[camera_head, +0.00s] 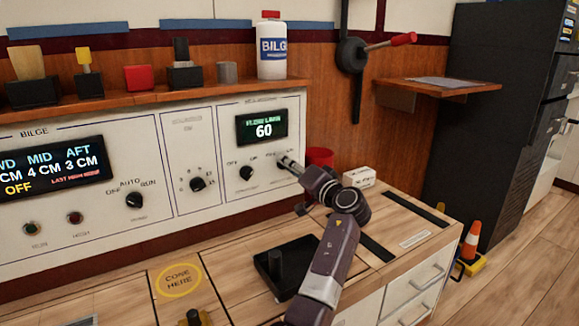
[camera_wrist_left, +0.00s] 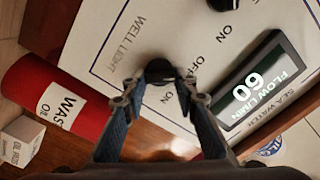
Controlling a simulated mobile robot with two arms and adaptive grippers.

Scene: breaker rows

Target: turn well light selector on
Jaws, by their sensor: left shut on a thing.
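The well light selector is a small black knob (camera_wrist_left: 160,72) on the white panel, beside the printed words WELL LIGHT in the left wrist view. My left gripper (camera_wrist_left: 162,82) has its two fingertips closed around this knob, one on each side. In the head view the left gripper (camera_head: 287,163) reaches the right part of the panel, below the green display, and hides the knob. OFF and ON are printed near the knob. The fingers cover much of it, so I cannot tell which way it points. My right gripper is not in view.
The FLOW L/MIN display (camera_head: 262,129) reads 60, with another black knob (camera_head: 246,173) below it. A red waste oil can (camera_wrist_left: 55,105) and a small white box (camera_head: 359,177) stand right of the panel. A black lever base (camera_head: 287,268) sits on the counter.

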